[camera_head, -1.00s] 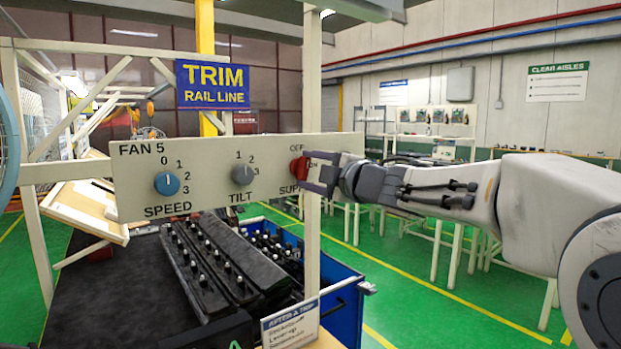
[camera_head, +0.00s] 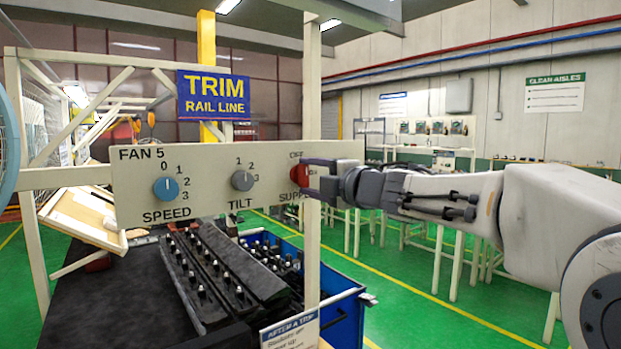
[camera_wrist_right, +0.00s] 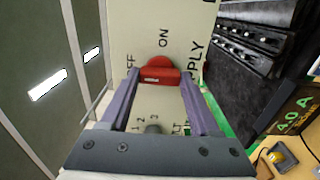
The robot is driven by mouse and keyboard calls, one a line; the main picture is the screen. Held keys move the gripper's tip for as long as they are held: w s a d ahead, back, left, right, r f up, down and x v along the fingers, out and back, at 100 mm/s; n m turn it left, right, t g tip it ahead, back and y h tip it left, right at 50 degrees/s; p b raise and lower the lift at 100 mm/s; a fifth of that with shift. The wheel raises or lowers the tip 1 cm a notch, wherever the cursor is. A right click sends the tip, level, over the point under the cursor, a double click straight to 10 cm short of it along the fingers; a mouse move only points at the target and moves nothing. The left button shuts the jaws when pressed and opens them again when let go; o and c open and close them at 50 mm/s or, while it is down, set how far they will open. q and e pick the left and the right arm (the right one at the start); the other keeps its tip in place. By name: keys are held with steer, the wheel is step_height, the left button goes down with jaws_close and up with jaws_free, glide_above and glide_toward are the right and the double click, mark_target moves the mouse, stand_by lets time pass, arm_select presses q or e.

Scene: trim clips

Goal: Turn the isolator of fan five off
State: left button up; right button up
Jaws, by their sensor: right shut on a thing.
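The fan 5 panel (camera_head: 210,208) is a pale board with blue SPEED and grey TILT dials on its left and middle. The isolator is a red knob (camera_head: 299,175) at its right, with OFF above it, ON to its right and SUPPLY below. My right gripper (camera_head: 314,178) reaches in from the right and is shut on the red knob. In the right wrist view the knob's red bar (camera_wrist_right: 157,76) lies crosswise between the fingertips, near the OFF and ON lettering. I cannot tell clearly which mark the knob points at. My left gripper is not in view.
The SPEED dial (camera_head: 165,187) and TILT dial (camera_head: 242,180) sit left of the knob. Below are black racks (camera_head: 215,275) and a blue bin (camera_head: 345,318). A blue fan guard edge is at far left.

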steer(key=o, duration=1.4)
steer(key=shift+c, duration=0.2)
steer(key=b+v, duration=0.2)
steer(key=v, duration=0.8)
steer(key=shift+s+d, duration=0.15)
steer(key=shift+s, duration=0.05)
